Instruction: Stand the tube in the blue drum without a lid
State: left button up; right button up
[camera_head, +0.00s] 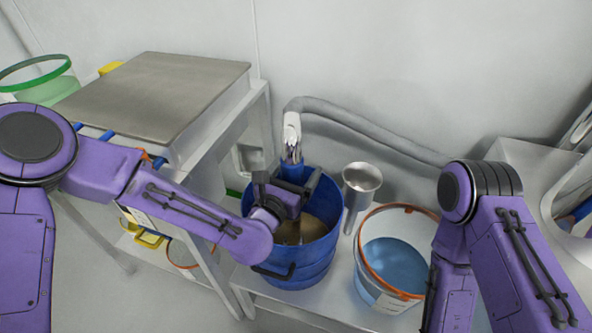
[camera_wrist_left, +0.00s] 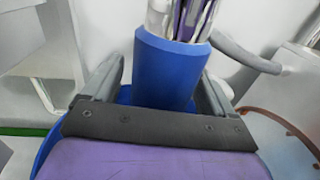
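The tube is a shiny metal wand (camera_head: 292,135) with a blue sleeve (camera_head: 291,171), joined at its top to a grey hose (camera_head: 370,128). It looks roughly upright over the lidless blue drum (camera_head: 292,274), which holds tan powder (camera_head: 315,228). My left gripper (camera_head: 288,190) is at the drum's mouth. In the left wrist view its fingers (camera_wrist_left: 160,85) stand on either side of the blue sleeve (camera_wrist_left: 168,75), with a small gap at the left finger. My right arm shows at the right, but its gripper is out of view.
A clear tub with an orange rim (camera_head: 362,262) and blue contents stands right of the drum. A metal funnel-shaped scoop (camera_head: 362,178) is behind it. A steel-topped table (camera_head: 150,92) is at the left, with a green-rimmed container (camera_head: 38,85) beyond. The wall is close behind.

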pick_arm(q)
jog(key=shift+s+a+f, duration=0.1)
jog(key=shift+s+a, duration=0.1)
jog(key=shift+s, duration=0.15)
jog(key=b+v, duration=0.1)
jog(key=v, duration=0.8)
jog(key=shift+s+a, duration=0.15)
jog(key=shift+s, duration=0.2)
